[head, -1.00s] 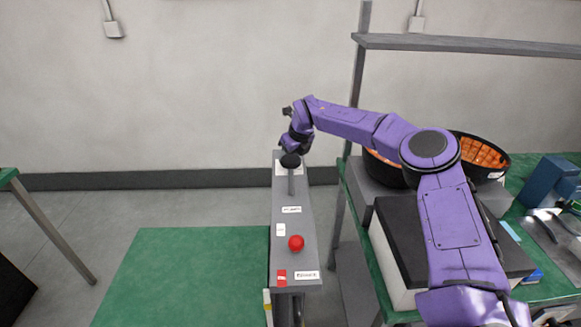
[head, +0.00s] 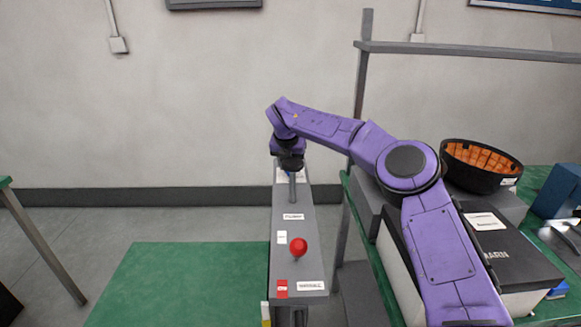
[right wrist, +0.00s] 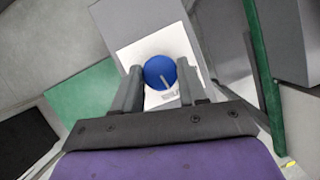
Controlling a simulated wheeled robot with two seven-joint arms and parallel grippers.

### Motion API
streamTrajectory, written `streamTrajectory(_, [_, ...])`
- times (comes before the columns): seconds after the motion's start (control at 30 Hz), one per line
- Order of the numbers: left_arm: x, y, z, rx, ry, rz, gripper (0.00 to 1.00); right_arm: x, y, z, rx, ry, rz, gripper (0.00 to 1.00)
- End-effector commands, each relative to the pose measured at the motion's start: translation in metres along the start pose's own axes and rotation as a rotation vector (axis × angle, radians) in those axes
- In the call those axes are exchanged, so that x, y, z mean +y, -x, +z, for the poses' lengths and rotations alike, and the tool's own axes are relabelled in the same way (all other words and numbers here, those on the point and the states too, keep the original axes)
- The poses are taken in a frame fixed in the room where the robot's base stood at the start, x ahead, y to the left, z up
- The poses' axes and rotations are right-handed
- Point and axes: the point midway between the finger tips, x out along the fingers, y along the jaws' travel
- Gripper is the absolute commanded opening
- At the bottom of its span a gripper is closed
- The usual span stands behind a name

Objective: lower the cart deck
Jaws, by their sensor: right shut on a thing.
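A grey control column (head: 302,260) stands near the middle of the head view, with a red ball-shaped button (head: 298,247) on its top. In the right wrist view a round blue knob (right wrist: 160,72) with a white line sits on a white plate (right wrist: 140,48). My right gripper (head: 292,194) points down at the far end of the column. In the right wrist view its grey fingers (right wrist: 158,80) stand on both sides of the blue knob, shut on it. A flat green deck (head: 180,285) lies left of the column. My left gripper is out of view.
On the right, a green bench (head: 365,235) carries a large dark-topped box (head: 530,265) and a black bowl (head: 482,182) with an orange inside. A grey shelf post (head: 362,80) rises behind my right arm. Floor is clear behind the deck.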

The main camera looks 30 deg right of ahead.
Motion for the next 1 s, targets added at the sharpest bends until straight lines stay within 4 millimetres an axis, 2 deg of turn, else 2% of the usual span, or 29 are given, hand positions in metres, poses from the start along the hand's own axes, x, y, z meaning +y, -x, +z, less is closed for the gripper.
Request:
streamTrajectory(0.4, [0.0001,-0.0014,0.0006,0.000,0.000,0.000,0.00,0.0005,0.0003,0.0012,-0.003,-0.139,-0.058,0.12])
streamTrajectory(0.87, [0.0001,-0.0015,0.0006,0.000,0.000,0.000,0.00,0.0004,0.0003,0.0015,-0.004,-0.151,-0.062,0.12])
streamTrajectory(0.9, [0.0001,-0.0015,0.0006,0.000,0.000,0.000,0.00,0.0003,0.0003,0.0015,-0.004,-0.151,-0.062,0.45])
streamTrajectory(0.97, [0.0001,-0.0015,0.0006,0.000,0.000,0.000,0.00,0.0003,0.0003,0.0014,-0.003,-0.151,-0.062,0.65])
streamTrajectory(1.0, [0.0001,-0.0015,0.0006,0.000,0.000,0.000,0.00,0.0003,0.0003,0.0013,-0.003,-0.151,-0.062,0.66])
